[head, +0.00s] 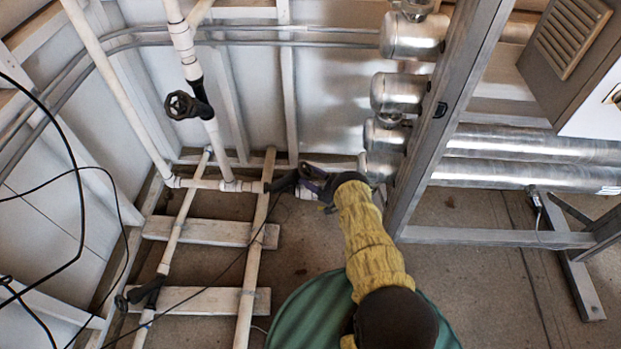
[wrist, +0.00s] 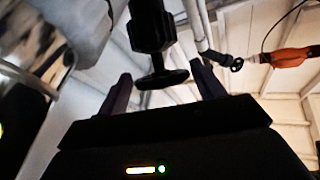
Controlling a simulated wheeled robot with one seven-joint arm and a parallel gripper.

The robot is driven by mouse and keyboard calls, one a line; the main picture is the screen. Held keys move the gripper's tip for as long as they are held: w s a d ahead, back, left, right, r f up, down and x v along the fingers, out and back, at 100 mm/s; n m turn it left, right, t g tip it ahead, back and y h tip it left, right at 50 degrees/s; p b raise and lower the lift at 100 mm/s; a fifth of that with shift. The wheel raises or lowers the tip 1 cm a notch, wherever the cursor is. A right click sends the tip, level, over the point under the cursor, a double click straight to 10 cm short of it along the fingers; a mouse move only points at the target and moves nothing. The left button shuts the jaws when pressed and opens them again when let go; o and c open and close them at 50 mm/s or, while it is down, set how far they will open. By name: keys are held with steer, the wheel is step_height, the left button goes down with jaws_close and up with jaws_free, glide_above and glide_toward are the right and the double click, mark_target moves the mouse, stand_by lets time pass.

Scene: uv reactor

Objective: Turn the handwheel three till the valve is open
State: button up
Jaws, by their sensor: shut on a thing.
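The black valve (head: 285,183) sits on the low white pipe, left of my gripper (head: 318,184) in the head view. Its black handwheel (wrist: 163,79) shows in the wrist view between the two fingers of my gripper (wrist: 160,74), below the dark valve body (wrist: 150,25). My gripper is shut on this handwheel. In the head view the wheel is mostly hidden by the gripper, and no number shows on it. How far the valve is open cannot be told.
Another black handwheel (head: 181,105) is on the upright pipe at upper left, and one (head: 122,303) is at lower left. A grey metal frame (head: 440,120) and silver cylinders (head: 398,93) stand right of the arm. A green ribbed drum (head: 305,315) lies below it. Black cables hang at left.

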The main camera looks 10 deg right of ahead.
stand_by(0.4)
steer(key=o, duration=0.9)
steer(key=shift+w, duration=0.1)
